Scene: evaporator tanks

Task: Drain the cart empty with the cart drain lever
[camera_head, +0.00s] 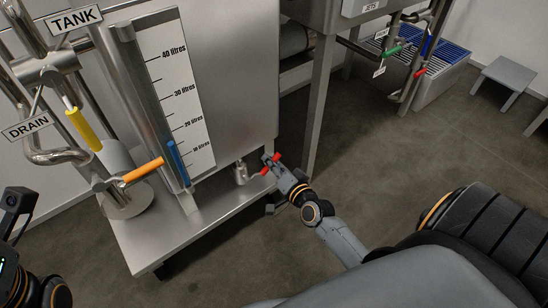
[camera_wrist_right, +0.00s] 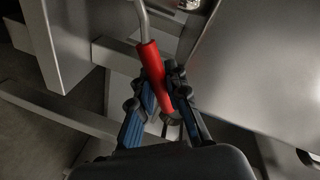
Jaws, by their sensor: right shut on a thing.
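The steel cart (camera_head: 170,232) stands on the left with a level gauge (camera_head: 180,85) on its front. The gauge's blue column (camera_head: 177,162) tops out between the 10 and 20 litres marks. A red-handled lever (camera_wrist_right: 152,70) with a bent metal rod sits at the cart's lower right; I take it for the cart drain lever. My right gripper (camera_head: 273,166) is shut on the red handle, and its blue-padded fingers (camera_wrist_right: 158,105) lie on both sides of it. Dark parts of my left arm show at the left edge; whether its gripper is open is unclear.
Pipes with a yellow handle (camera_head: 83,129) and an orange handle (camera_head: 143,170) stand at left, beside TANK and DRAIN signs. A blue grated basin (camera_head: 445,70) and a grey stool (camera_head: 503,76) are at back right. Open floor lies right of the cart.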

